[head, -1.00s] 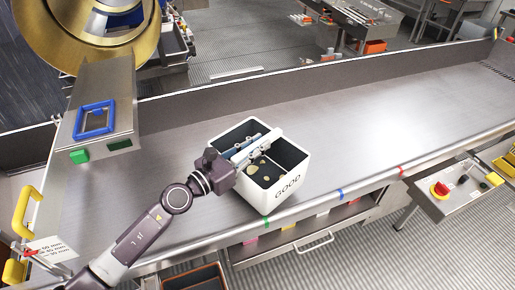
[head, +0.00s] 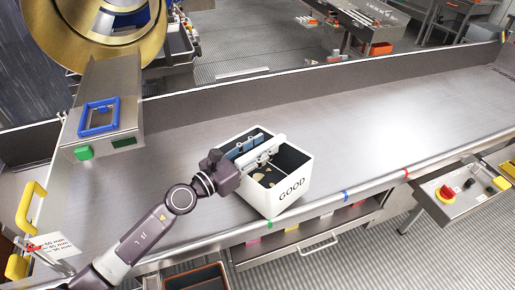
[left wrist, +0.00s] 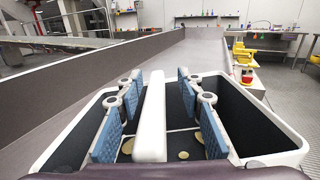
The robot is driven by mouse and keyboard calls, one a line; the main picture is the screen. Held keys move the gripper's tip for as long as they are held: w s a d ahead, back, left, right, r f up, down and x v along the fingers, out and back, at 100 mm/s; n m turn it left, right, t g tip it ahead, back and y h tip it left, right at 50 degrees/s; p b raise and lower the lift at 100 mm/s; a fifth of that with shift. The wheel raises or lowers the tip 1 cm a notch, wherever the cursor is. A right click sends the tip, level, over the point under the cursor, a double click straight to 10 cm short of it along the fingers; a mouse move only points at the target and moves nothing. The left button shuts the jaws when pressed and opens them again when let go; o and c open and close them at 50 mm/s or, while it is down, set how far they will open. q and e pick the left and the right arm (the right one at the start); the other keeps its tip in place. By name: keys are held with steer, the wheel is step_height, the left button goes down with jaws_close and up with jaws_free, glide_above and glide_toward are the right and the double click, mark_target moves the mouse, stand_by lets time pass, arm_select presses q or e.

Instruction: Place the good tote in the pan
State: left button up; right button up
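The good tote (head: 288,191), a white box with a dark inside and "GOOD" on its side, stands on the long steel surface near its front edge. A few pale round pieces lie in it. A white bar (left wrist: 151,118) runs across the middle of the tote. My left gripper (head: 262,152) reaches into the tote from the left. In the left wrist view its blue-padded fingers (left wrist: 160,112) are apart, on both sides of the bar, with gaps visible. I cannot pick out a separate pan with certainty. My right gripper is not in view.
The long steel surface (head: 400,115) has a raised back wall and is clear to the right. A steel box with a blue frame (head: 99,118) and a brass drum (head: 100,62) stand at the left. A panel with a red button (head: 446,193) is at the right.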

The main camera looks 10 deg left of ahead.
arm_select(q)
steer(key=shift+r, duration=0.3)
steer(key=shift+r+p, duration=0.4)
steer(key=shift+p, duration=0.2)
steer(key=b+v, duration=0.5)
steer(key=v, duration=0.7)
steer(key=shift+f+b, duration=0.25)
steer(key=shift+b, duration=0.05)
steer(key=shift+f, duration=0.1)
